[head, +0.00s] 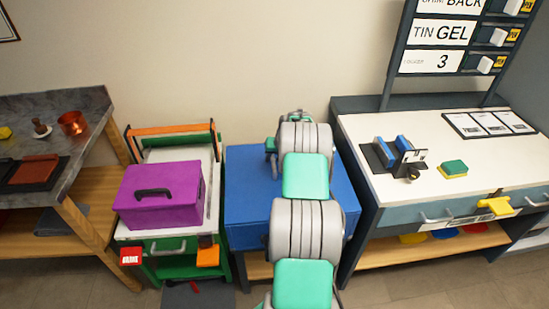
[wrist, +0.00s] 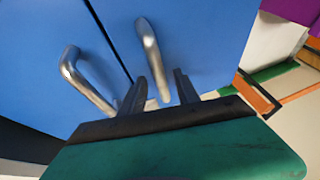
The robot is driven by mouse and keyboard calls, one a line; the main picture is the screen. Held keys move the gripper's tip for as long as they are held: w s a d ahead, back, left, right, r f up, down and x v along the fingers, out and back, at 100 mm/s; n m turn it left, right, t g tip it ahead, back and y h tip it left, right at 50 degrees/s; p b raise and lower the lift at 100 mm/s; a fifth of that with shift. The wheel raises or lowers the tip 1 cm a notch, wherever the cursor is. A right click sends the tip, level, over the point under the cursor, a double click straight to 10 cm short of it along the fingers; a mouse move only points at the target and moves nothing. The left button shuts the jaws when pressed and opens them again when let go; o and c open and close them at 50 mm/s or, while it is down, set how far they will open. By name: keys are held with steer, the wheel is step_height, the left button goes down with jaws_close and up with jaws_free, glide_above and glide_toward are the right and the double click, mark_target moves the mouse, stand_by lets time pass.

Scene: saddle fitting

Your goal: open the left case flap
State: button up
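The blue case (head: 248,181) stands in the middle of the head view, partly hidden by my arm. The wrist view shows its two blue flaps, split by a dark seam. The flap (wrist: 205,35) on the cart's side, the left one in the head view, has a grey bar handle (wrist: 149,45). The other flap (wrist: 35,50) has a similar handle (wrist: 88,80). My gripper (wrist: 160,80) is open, with the left flap's handle showing between its fingers. I cannot tell whether they touch it. The arm hides the gripper in the head view.
A green cart (head: 180,272) with a purple box (head: 165,197) stands close left of the case. A workbench (head: 440,150) with a blue clamp-like device (head: 393,153) stands close right. A grey-topped table (head: 85,108) is at far left.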

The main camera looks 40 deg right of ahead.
steer(key=shift+c, duration=0.2)
jaws_close()
stand_by(1.1)
